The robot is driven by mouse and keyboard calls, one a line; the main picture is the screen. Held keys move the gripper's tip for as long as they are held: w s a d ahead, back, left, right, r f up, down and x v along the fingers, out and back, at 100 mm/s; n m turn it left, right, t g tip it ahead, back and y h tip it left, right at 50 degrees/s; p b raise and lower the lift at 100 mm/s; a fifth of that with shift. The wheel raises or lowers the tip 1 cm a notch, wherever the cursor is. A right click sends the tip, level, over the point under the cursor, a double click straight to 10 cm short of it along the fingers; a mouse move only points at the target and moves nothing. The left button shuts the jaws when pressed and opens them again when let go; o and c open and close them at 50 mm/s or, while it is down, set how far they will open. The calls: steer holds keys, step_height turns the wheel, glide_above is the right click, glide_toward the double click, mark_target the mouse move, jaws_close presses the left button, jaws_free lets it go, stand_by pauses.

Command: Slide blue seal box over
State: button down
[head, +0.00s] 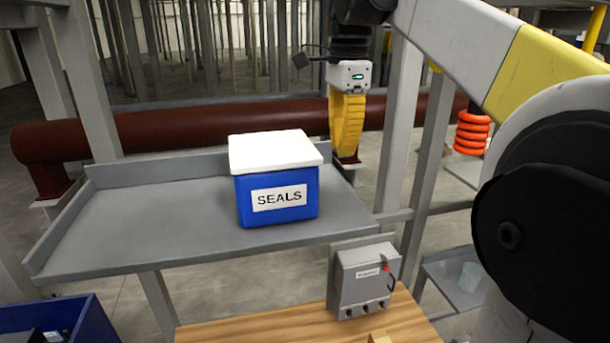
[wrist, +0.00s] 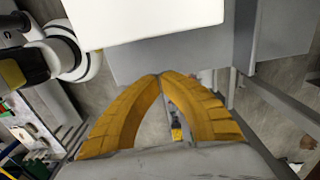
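The blue seal box (head: 243,205) has a white lid and a "SEALS" label. It stands upright on a grey metal shelf (head: 150,225), towards the shelf's right end. My gripper (head: 347,156) has yellow fingers pointing down, just right of the box in the head view. A narrow gap shows between finger and lid there; I cannot tell whether they touch. In the wrist view the two fingertips of my gripper (wrist: 160,75) meet with nothing between them. The white lid (wrist: 140,20) fills the top there, and the grey shelf (wrist: 185,55) shows beyond the fingertips.
The shelf is clear left of the box and has raised rims at its left and back. A dark red pipe (head: 200,128) runs behind. A grey control box (head: 366,278) hangs below the shelf's front right, above a wooden top (head: 290,328). A blue bin (head: 85,325) is lower left.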

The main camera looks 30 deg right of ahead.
step_height(320, 180, down, 6)
steer(key=shift+w+r+p, duration=0.1)
steer(key=shift+p, duration=0.25)
steer(key=a, duration=0.2)
steer(key=a+p, duration=0.1)
steer(key=shift+w+f, duration=0.3)
steer(key=shift+w, duration=0.1)
steer(key=shift+w+a+f, duration=0.1)
steer(key=shift+w+a, duration=0.05)
steer(key=shift+a, duration=0.3)
steer(key=w+a, duration=0.2)
steer(key=a, duration=0.7)
steer(key=w+a, duration=0.3)
steer(key=a, duration=0.7)
steer(key=w+a, duration=0.3)
steer(key=a, duration=0.6)
steer(key=shift+w+a, duration=0.1)
steer(key=shift+a, duration=0.1)
steer(key=shift+d, duration=0.15)
